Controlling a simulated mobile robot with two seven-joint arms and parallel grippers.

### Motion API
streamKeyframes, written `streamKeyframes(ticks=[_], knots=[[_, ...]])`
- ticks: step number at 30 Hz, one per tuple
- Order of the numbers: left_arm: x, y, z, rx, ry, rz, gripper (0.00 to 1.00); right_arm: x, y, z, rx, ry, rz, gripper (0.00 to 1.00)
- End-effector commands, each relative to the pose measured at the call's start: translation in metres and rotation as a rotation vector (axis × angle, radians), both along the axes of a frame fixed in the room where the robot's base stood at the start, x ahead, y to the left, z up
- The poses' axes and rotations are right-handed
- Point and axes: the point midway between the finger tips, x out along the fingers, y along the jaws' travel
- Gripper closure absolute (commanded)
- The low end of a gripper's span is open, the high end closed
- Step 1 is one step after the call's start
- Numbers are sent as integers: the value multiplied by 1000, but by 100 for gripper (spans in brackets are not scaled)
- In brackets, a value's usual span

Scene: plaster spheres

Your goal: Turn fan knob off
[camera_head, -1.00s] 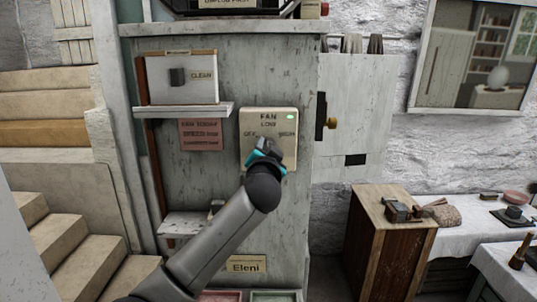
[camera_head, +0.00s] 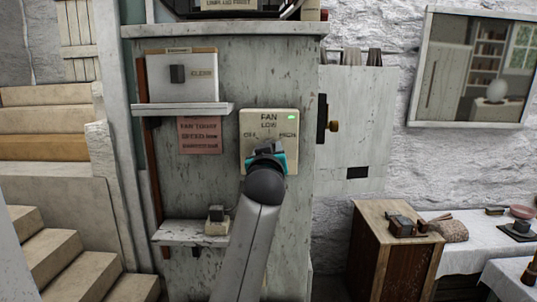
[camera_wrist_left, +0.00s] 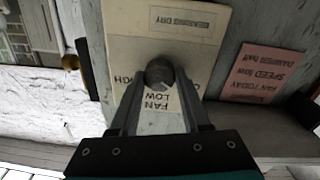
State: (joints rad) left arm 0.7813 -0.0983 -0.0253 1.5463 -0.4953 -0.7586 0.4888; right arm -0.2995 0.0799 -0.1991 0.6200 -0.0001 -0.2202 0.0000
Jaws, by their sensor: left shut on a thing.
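The cream fan panel (camera_head: 252,125) is on the front of the grey weathered cabinet. It reads FAN, LOW, OFF and HIGH, and a green light glows at its upper right. My left gripper (camera_head: 266,150) is at the panel's lower half and hides the knob in the head view. In the left wrist view, which shows the panel upside down, the dark round fan knob (camera_wrist_left: 159,72) sits between the two fingers of my left gripper (camera_wrist_left: 160,82), which are shut on it. The knob's pointing direction cannot be told. My right gripper is not in view.
A small device (camera_head: 217,220) stands on a lower shelf. A brass knob (camera_head: 334,126) juts out at right. A wooden cabinet (camera_head: 385,245) stands lower right.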

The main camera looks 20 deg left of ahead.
Motion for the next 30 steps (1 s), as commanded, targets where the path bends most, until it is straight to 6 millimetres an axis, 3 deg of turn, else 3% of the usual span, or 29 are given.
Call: streamKeyframes(ticks=[22, 23, 30], knots=[[0, 0, 1, -91, -27, -1, 100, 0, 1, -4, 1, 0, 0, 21], [0, 0, 1, -91, -27, -1, 52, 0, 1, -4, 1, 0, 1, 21], [0, 0, 1, -89, -26, 0, 25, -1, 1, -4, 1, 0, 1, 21]])
